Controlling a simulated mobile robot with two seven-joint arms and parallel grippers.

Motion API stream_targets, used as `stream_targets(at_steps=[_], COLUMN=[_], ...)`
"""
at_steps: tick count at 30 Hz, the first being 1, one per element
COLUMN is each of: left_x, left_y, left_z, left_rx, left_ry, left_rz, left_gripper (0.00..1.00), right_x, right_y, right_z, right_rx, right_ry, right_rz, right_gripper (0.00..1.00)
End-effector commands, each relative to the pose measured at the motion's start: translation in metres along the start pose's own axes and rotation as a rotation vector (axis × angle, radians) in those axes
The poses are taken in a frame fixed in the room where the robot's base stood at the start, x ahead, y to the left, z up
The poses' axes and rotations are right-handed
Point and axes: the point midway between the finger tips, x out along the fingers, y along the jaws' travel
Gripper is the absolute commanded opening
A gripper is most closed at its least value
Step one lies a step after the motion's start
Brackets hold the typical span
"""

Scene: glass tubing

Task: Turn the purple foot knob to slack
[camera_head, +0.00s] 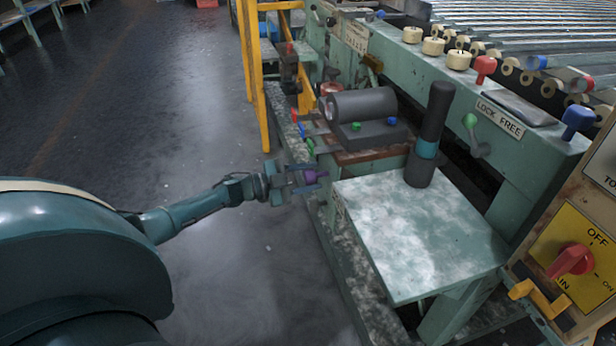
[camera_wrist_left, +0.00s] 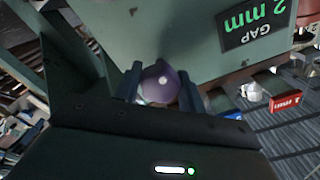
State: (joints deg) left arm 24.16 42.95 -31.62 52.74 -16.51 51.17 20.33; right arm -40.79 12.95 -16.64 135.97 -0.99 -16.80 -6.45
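The purple foot knob (camera_head: 316,177) is at the left side of the green machine, low down by the small table. In the left wrist view the knob (camera_wrist_left: 160,82) is round with a pale dot at its centre. My left gripper (camera_head: 302,180) reaches it from the left. In the left wrist view the fingers of the left gripper (camera_wrist_left: 160,86) lie one on each side of the knob, close against it, with no clear gap. The knob's lower part is hidden by the gripper. My right gripper is not in view.
A red block marked "1 mm" (camera_wrist_left: 286,101) lies to the right in the wrist view. A yellow post (camera_head: 259,80) stands behind the arm. The floor (camera_head: 180,110) to the left is clear.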

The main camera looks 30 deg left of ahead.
Motion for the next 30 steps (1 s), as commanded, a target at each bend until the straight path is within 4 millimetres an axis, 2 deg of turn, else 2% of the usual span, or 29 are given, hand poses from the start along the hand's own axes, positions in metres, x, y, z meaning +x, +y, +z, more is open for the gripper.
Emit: stream_targets(at_steps=[1, 8, 17, 23, 30], left_x=[-0.001, 0.000, -0.005, -0.036, -0.090], left_y=[0.000, 0.000, 0.000, 0.000, 0.000], left_z=[0.001, 0.000, 0.000, 0.000, 0.000], left_rx=[0.000, 0.001, 0.001, 0.001, 0.000], left_ry=[-0.002, -0.001, -0.002, -0.005, -0.005], left_rz=[0.000, 0.000, 0.001, 0.002, 0.002], left_gripper=[0.44, 0.61, 0.61, 0.61, 0.61], right_x=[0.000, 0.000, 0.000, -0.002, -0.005], right_y=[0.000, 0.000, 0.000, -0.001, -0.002], right_z=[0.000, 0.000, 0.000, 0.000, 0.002], right_rx=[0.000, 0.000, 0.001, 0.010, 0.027], right_ry=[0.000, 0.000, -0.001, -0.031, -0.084], right_rz=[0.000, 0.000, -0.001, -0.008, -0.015], right_gripper=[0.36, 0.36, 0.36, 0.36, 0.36])
